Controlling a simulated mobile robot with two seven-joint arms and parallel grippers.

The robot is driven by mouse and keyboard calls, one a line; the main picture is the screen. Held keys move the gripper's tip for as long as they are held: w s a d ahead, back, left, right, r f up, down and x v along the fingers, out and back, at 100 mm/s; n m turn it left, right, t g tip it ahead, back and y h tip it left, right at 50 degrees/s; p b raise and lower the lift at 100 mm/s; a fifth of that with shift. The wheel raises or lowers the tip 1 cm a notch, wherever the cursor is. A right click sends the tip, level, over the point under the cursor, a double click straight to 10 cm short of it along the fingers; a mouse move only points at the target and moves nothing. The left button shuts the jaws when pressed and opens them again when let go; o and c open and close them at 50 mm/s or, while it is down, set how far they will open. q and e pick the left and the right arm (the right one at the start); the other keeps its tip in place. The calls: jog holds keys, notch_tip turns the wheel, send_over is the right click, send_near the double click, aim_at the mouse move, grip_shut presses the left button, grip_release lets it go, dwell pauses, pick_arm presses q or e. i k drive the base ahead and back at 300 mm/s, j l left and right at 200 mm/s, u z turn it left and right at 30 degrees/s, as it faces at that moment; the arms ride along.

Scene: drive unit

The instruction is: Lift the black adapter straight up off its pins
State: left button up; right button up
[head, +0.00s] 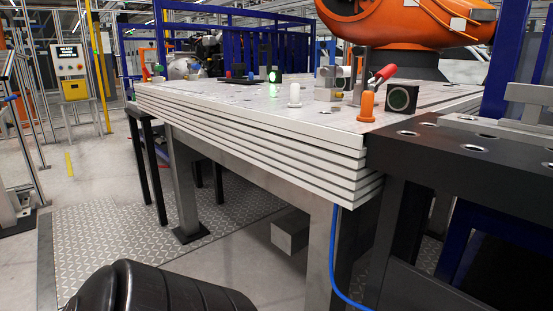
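The black adapter cannot be picked out with certainty. A small black block with a round face (402,97) stands upright near the right front corner of the light work table (300,125). A large black plate (480,146) with several round metal-rimmed holes lies on a dark frame at the right. I cannot tell whether either one is the adapter, and no pins under them can be made out. Neither of my grippers is in view.
An orange peg (367,104), a white peg (295,95) and a red-handled clamp (381,76) stand on the table. An orange robot arm (400,22) is behind. A blue cable (333,255) hangs below the front corner. Open floor (110,185) lies to the left.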

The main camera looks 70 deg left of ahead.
aim_at(240, 67)
jog(key=u, duration=1.3)
jog(key=i+l+u, duration=0.15)
jog(key=u, duration=0.3)
jog(key=i+l+u, duration=0.1)
jog(key=u, duration=0.35)
jog(key=l+u, duration=0.25)
jog(key=u, duration=0.15)
